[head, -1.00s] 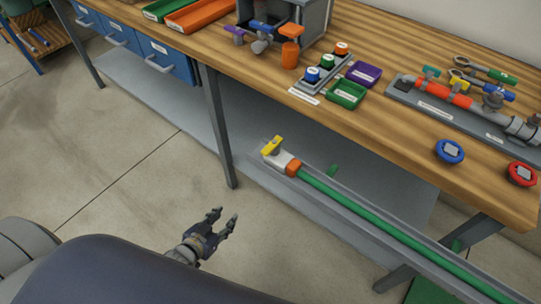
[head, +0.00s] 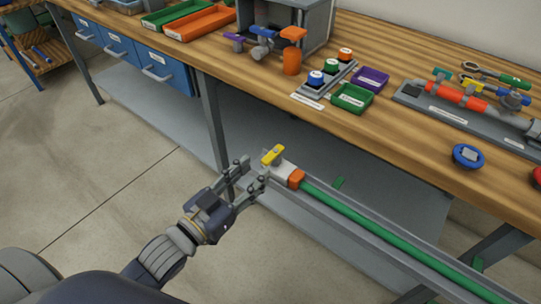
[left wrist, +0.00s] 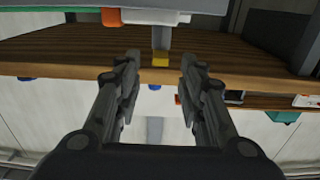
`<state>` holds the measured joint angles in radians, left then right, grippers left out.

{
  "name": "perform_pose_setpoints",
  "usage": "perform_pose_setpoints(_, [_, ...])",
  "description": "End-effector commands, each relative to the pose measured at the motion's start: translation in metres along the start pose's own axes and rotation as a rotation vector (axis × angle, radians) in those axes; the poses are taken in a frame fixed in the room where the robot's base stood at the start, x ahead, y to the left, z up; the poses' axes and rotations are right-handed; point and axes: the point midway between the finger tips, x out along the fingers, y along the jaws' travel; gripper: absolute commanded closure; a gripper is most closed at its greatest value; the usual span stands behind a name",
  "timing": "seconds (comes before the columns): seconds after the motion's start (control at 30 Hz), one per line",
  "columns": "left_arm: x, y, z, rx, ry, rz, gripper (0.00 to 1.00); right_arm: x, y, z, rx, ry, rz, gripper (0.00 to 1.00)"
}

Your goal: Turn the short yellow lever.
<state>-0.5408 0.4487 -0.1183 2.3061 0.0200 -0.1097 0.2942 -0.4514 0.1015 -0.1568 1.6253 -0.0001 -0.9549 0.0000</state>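The short yellow lever (head: 272,155) sits on a pale valve body (head: 284,169) at the near end of a green pipe, below the bench top. It also shows in the left wrist view (left wrist: 160,60), small and ahead, between my fingertips. My left gripper (head: 252,171) is open and empty. In the head view its fingertips are just left of the lever and valve body, apart from the lever. My right gripper is in neither current view.
An orange collar (head: 296,179) joins the valve to the green pipe (head: 370,229), which runs along a grey rail. The wooden bench (head: 390,130) stands behind, with a valve assembly (head: 459,95) and small trays on it. A bench leg (head: 212,120) is left of the lever. Floor at left is clear.

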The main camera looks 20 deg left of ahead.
Motion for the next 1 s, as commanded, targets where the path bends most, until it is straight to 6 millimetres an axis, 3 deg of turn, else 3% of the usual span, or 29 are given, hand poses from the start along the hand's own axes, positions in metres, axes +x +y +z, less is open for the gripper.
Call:
perform_pose_setpoints(0.3, [0.045, -0.001, 0.0, 0.001, 0.001, -0.001, 0.63, -0.005, 0.0, -0.004, 0.001, 0.003, 0.001, 0.48])
perform_pose_setpoints(0.5, [0.065, 0.0, 0.001, 0.001, 0.0, -0.001, 0.63, -0.007, 0.0, -0.006, 0.001, 0.005, 0.001, 0.48])
perform_pose_setpoints(0.97, [0.073, 0.0, 0.001, 0.0, -0.002, -0.001, 0.63, -0.012, 0.001, -0.011, 0.002, 0.014, 0.001, 0.48])
perform_pose_setpoints(1.0, [0.073, 0.0, 0.001, 0.0, -0.002, -0.001, 0.72, -0.012, 0.001, -0.011, 0.002, 0.014, 0.001, 0.48])
